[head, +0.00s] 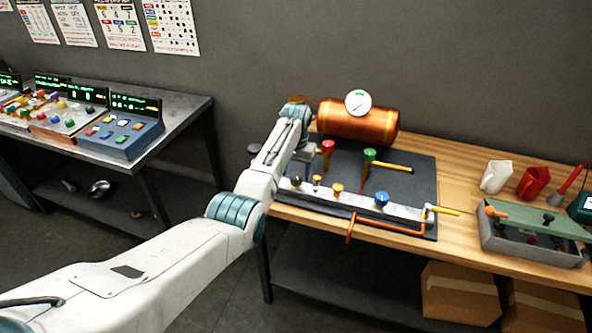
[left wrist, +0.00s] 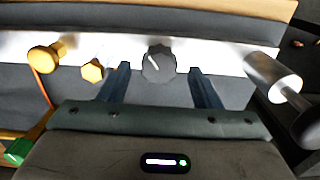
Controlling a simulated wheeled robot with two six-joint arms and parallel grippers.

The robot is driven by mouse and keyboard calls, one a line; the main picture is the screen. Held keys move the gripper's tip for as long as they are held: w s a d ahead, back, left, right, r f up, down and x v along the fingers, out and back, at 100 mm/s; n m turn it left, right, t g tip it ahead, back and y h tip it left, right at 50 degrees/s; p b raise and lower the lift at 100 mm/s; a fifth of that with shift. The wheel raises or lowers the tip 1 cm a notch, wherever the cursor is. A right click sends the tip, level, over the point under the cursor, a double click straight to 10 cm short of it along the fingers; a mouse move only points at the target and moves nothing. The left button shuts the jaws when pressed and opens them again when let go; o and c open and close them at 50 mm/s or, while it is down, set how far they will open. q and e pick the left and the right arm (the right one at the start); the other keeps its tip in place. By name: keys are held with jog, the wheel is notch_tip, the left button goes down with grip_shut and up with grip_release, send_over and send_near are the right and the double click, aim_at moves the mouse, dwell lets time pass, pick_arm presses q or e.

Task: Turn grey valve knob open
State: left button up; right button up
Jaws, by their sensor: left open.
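The grey valve knob (left wrist: 158,64) has a pale pointer line and sits on the pale manifold bar. In the left wrist view it is between the two fingertips of my left gripper (left wrist: 160,72), with a gap on each side. The gripper is open and holds nothing. In the head view the knob (head: 296,181) shows as a small dark knob at the bar's left part, just right of my left arm. My forearm hides most of the gripper there. My right gripper is in neither view.
Beside the grey knob are a hex yellow fitting (left wrist: 92,70) and a round yellow knob (left wrist: 45,58). A pale cylinder (left wrist: 272,76) with a dark knob lies on the other side. A blue knob (head: 381,198), red and green (head: 370,154) valves and a copper tank (head: 358,121) stand nearby.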

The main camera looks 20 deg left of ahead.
pick_arm(q)
jog(key=shift+s+d+f, duration=0.1)
jog(key=shift+f, duration=0.55)
jog(key=c, duration=1)
jog(key=shift+n, duration=0.4)
jog(key=n+p, duration=0.2)
jog(key=n, duration=0.1)
jog(key=shift+r+n, duration=0.1)
jog(key=shift+n, duration=0.3)
jog(key=n+p, duration=0.1)
jog(key=n, duration=0.4)
jog(key=shift+n, duration=0.4)
